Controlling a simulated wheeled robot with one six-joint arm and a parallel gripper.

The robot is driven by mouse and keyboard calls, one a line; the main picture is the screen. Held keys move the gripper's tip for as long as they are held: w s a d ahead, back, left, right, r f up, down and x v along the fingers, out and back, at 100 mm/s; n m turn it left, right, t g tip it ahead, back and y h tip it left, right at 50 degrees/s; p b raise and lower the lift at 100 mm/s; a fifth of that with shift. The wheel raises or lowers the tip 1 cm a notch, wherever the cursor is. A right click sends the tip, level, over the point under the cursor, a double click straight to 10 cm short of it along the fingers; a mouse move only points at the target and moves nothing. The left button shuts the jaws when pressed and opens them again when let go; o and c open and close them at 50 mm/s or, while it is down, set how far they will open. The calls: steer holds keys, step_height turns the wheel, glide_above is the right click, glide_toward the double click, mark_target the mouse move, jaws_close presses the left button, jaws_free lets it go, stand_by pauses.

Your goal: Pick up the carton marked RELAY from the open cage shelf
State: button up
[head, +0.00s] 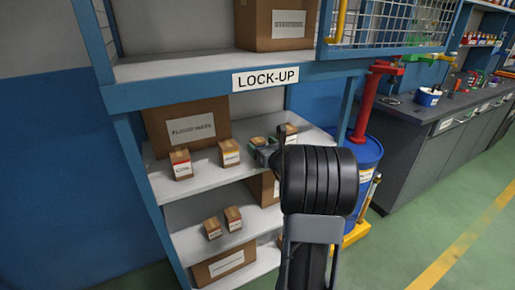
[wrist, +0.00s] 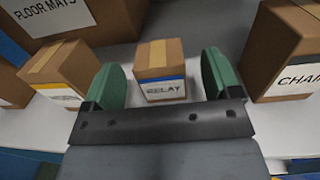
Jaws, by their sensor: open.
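The RELAY carton (wrist: 161,66) is a small brown box with a blue-edged white label. It stands upright on the white shelf (wrist: 190,120), seen in the wrist view. My gripper (wrist: 162,80) is open, with one green finger to the left of the carton and one to the right. Gaps show between the fingers and the carton's sides, and nothing is held. The black gripper body hides the shelf just in front of the carton. In the head view my gripper (head: 264,154) is at the middle shelf, partly covering the RELAY carton (head: 258,141).
A CHAIN carton (wrist: 284,45) stands close on the right, and a yellow-labelled carton (wrist: 65,68) on the left. A big FLOOR MATS box (wrist: 75,15) is behind left. The LOCK-UP beam (head: 210,84) runs above this shelf. A blue drum (head: 362,160) stands right of the cage.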

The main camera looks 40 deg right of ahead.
mark_target(256, 138)
steer(key=shift+w+d, duration=0.15)
steer(key=shift+w, duration=2.15)
steer(key=shift+c, duration=0.2)
steer(key=c, duration=1)
